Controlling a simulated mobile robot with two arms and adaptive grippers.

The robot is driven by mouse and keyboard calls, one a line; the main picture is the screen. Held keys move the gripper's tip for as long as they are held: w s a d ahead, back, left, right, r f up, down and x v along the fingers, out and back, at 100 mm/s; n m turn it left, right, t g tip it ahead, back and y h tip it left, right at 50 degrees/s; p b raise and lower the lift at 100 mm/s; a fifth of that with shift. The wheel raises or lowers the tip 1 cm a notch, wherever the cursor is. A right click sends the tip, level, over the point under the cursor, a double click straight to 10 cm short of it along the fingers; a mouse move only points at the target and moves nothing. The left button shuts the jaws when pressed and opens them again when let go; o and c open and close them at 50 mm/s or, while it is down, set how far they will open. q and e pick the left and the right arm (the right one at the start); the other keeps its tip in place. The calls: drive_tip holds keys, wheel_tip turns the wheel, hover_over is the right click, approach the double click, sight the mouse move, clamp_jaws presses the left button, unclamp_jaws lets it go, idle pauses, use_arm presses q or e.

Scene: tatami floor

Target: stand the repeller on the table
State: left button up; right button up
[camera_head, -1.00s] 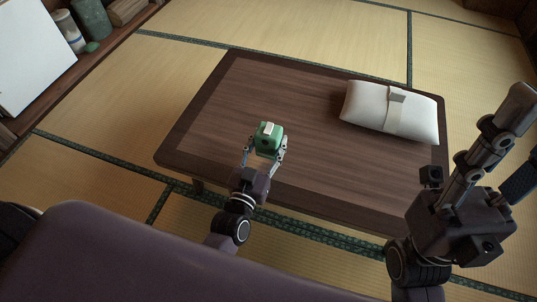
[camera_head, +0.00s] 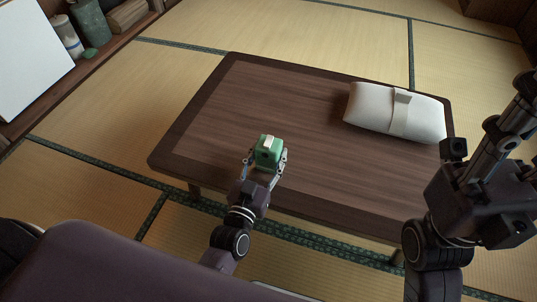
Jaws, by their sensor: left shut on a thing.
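The green box-shaped repeller (camera_head: 267,154), with a pale strip on top and a dark round spot on its side, is between the fingers of my left gripper (camera_head: 265,162). That gripper is shut on it. The repeller looks roughly upright and shows over the near left part of the brown wooden table (camera_head: 300,110). I cannot tell whether its bottom touches the tabletop; the fingers partly hide its lower part. My right arm (camera_head: 480,190) stands at the right edge, apart from the repeller; its gripper is not clear enough to judge.
A white cushion-like bundle with a band (camera_head: 372,108) lies on the table's far right. The rest of the tabletop is clear. A shelf at the upper left holds a white panel (camera_head: 28,60), a jar (camera_head: 66,36) and a grey-green canister (camera_head: 91,22). Tatami surrounds the table.

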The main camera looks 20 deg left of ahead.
use_arm(q)
drive_tip(key=o, duration=1.2)
drive_tip(key=shift+f, duration=0.1)
drive_tip(key=shift+o, duration=0.2)
